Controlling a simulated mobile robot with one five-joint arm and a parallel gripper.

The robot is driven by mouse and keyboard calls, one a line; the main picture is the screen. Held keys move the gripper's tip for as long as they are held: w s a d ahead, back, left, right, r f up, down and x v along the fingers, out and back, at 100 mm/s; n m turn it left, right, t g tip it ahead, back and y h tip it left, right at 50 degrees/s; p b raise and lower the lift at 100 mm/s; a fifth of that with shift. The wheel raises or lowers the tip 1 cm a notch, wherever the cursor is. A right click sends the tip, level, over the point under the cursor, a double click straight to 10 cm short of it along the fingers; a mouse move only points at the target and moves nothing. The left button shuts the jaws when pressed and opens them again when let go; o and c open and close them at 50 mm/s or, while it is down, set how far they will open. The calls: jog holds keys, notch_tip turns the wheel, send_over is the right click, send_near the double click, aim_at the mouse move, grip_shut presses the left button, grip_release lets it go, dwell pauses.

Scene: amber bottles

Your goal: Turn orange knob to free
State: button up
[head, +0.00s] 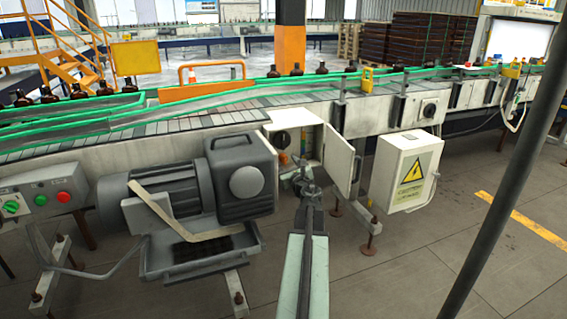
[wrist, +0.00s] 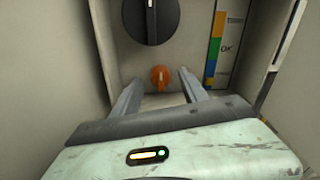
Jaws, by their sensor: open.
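The orange knob (wrist: 160,76) is on the back wall of a small open cabinet, low and near the middle in the wrist view. A lighter mark runs upright on its face. My gripper (wrist: 161,84) is open, with one finger to each side of the knob and slightly below it. I cannot tell whether the fingers touch it. In the head view my gripper (head: 303,172) reaches into the cabinet (head: 308,137) under the conveyor.
A large black dial (wrist: 151,20) sits above the knob. A colour-striped label (wrist: 213,50) is to its right. The cabinet door (head: 340,163) stands open on the right. A grey motor (head: 170,192) is on the left, and a white electrical box (head: 402,171) is on the right.

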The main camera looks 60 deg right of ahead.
jog(key=shift+w+d, duration=0.45)
jog(key=shift+w, duration=0.1)
jog(key=shift+c, duration=0.3)
